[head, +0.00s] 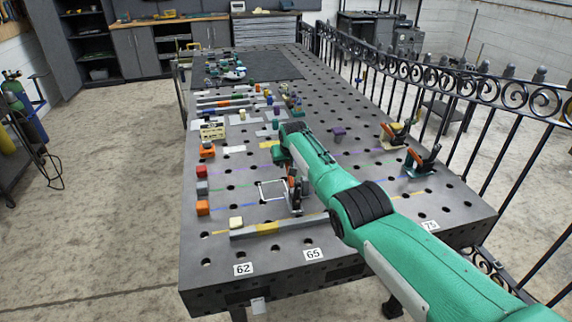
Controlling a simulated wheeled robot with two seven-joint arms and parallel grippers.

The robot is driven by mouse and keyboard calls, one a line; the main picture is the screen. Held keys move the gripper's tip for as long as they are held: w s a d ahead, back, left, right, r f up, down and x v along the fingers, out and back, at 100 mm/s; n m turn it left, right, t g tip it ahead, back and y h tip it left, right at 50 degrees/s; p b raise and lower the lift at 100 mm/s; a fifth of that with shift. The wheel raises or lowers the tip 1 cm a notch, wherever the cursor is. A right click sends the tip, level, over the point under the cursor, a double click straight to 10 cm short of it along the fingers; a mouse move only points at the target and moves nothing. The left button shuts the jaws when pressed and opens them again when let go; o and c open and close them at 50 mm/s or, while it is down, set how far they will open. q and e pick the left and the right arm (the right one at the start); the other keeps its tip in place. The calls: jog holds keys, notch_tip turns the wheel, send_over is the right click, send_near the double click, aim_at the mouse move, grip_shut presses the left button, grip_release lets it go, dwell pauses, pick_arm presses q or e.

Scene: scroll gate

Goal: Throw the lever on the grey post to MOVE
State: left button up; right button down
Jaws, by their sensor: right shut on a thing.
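My right arm comes in from the lower right and reaches over the middle of the dark steel table (205,275). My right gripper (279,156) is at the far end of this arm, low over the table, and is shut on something. The arm and wrist largely hide its fingers and what they hold. I cannot make out the grey post, its lever or a MOVE mark; they may be behind the arm. My left gripper is not in view.
An upright orange-and-black clamp (295,192) stands beside a white square outline, close to my arm. Two similar clamps (395,136) (422,161) stand at the right. A long grey bar (280,229) lies in front. Small blocks line the left edge. A black scroll railing (455,85) runs along the right.

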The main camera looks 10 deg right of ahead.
aim_at(291, 178)
jog(key=c, duration=1.4)
grip_release()
jog(key=shift+o, duration=0.2)
jog(key=shift+p+v, duration=0.8)
jog(key=shift+v, duration=0.05)
jog(key=shift+p+v, duration=0.55)
jog(key=shift+v, duration=0.2)
jog(key=shift+s+r, duration=0.15)
jog(key=shift+r, duration=0.15)
jog(key=b+v, duration=0.1)
jog(key=v, duration=0.9)
jog(key=shift+f, duration=0.1)
